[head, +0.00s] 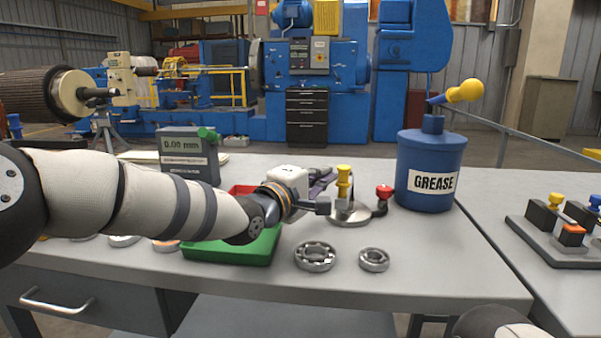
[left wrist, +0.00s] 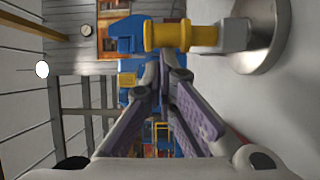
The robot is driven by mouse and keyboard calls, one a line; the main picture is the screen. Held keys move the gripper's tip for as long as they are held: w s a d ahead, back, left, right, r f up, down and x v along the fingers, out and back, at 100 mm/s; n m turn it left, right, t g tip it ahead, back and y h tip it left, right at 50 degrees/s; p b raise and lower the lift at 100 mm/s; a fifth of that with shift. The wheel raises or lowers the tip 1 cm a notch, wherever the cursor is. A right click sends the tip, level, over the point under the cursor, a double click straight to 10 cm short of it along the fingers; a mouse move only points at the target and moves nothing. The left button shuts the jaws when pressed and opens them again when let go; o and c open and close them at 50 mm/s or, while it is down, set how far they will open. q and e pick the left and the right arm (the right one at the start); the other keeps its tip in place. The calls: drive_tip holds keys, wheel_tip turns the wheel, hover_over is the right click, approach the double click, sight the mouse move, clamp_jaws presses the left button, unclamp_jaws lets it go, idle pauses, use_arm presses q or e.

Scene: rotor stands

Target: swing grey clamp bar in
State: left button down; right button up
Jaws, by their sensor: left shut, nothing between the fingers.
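A stand with a round metal base (head: 349,217) and an upright yellow handle (head: 344,182) is on the bench at the middle of the head view. In the left wrist view the yellow handle (left wrist: 180,36) sits on a grey block (left wrist: 238,35) over the round base (left wrist: 268,40); I cannot tell whether this block is the clamp bar. A red knob (head: 384,192) on a dark post stands at the base's right. My left gripper (head: 326,180) is just left of the handle, shut and empty, its fingers meeting in the left wrist view (left wrist: 165,68). Contact is unclear.
A blue grease can (head: 429,165) stands behind right. A green tray (head: 235,249), a red tray (head: 241,190) and a gauge (head: 187,155) are near my left arm. Two bearings (head: 315,257) (head: 374,260) lie in front. A block fixture (head: 560,245) is far right.

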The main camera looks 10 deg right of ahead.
sight(346, 176)
use_arm(q)
drive_tip(key=shift+s+d, duration=0.35)
drive_tip(key=shift+d, duration=0.2)
drive_tip(key=shift+s+d, duration=0.35)
drive_tip(key=shift+d, duration=0.2)
use_arm(e)
drive_tip(key=shift+w+r, duration=0.3)
